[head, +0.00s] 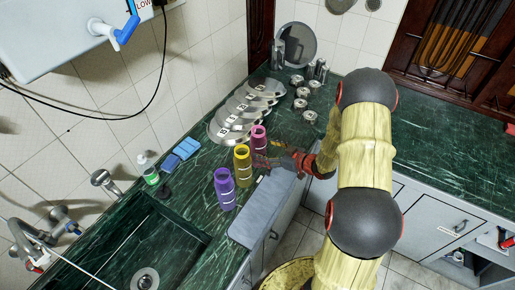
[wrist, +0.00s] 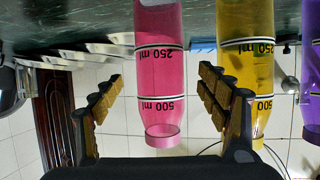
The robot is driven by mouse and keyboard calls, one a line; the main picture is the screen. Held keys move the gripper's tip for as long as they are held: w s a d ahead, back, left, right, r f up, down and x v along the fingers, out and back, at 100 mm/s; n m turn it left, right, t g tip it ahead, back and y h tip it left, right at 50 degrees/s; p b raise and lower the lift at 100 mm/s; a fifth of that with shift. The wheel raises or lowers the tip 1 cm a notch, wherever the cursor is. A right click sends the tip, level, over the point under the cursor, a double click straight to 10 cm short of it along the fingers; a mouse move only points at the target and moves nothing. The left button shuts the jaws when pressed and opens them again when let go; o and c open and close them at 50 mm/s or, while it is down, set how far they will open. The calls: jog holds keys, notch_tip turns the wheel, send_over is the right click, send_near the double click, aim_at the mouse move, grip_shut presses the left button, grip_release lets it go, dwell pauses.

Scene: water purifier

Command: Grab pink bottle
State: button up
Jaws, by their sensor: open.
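The pink bottle (head: 258,139) stands upright on the green counter, at the far end of a row of three bottles. In the wrist view the pink bottle (wrist: 158,70) appears upside down, with its open mouth low in the picture and its "250 ml" and "500 ml" marks showing. My gripper (head: 264,160) is open beside the row in the head view. In the wrist view my gripper's fingers (wrist: 161,78) are spread either side of the pink bottle, with a gap on each side. The right finger overlaps the yellow bottle in the picture.
A yellow bottle (head: 242,165) and a purple bottle (head: 224,188) stand close by in the row. Metal lids (head: 235,120) and small jars (head: 301,92) lie behind. A grey cloth (head: 262,210) covers the counter's front edge. A sink (head: 150,255) is at lower left.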

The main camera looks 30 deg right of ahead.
jog(key=x, duration=0.5)
jog(key=shift+w+r+b, duration=0.15)
jog(key=shift+r+b, duration=0.15)
jog(key=shift+b, duration=0.1)
jog(key=c, duration=1.3)
